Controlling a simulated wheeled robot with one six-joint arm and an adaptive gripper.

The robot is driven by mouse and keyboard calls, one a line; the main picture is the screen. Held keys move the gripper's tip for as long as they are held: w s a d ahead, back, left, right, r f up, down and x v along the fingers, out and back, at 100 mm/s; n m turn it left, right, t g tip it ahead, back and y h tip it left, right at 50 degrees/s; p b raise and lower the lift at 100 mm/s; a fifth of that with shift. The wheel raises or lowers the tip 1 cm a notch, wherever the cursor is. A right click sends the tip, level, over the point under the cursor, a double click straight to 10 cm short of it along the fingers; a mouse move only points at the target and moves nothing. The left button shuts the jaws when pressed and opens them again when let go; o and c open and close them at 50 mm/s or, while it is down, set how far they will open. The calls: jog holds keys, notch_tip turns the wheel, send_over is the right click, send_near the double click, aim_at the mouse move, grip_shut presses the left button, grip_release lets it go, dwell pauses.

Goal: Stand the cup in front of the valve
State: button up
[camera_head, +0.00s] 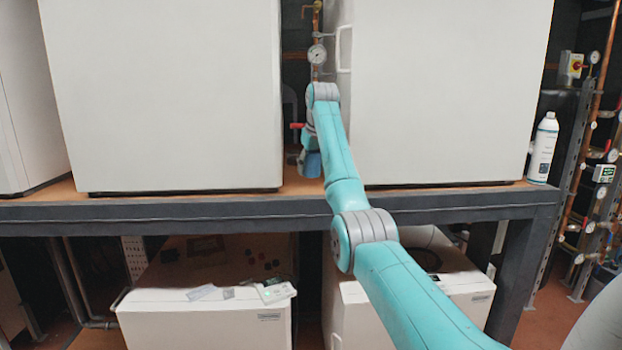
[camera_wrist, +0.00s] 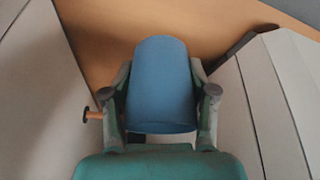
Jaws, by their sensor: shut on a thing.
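The blue cup (camera_wrist: 161,85) is between the two fingers of my gripper (camera_wrist: 160,106) in the wrist view, and the fingers press on its sides. In the head view the cup (camera_head: 312,164) shows at the end of my arm, in the narrow gap between two white cabinets, close to the wooden shelf. I cannot tell whether its base touches the shelf. A red handle (camera_head: 297,126), probably the valve, sticks out left of my wrist in the head view. A small copper-coloured stub (camera_wrist: 92,115) shows left of my gripper in the wrist view. My arm hides much of the gap.
White cabinets (camera_head: 160,95) and (camera_head: 445,90) stand close on both sides of the gap. A pressure gauge (camera_head: 317,54) on a copper pipe is above my wrist. A white bottle (camera_head: 542,148) stands at the shelf's right end. The shelf's dark front edge (camera_head: 150,213) runs below.

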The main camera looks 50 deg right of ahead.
jog(key=shift+f, duration=1.85)
jog(key=shift+f, duration=0.15)
jog(key=o, duration=1.2)
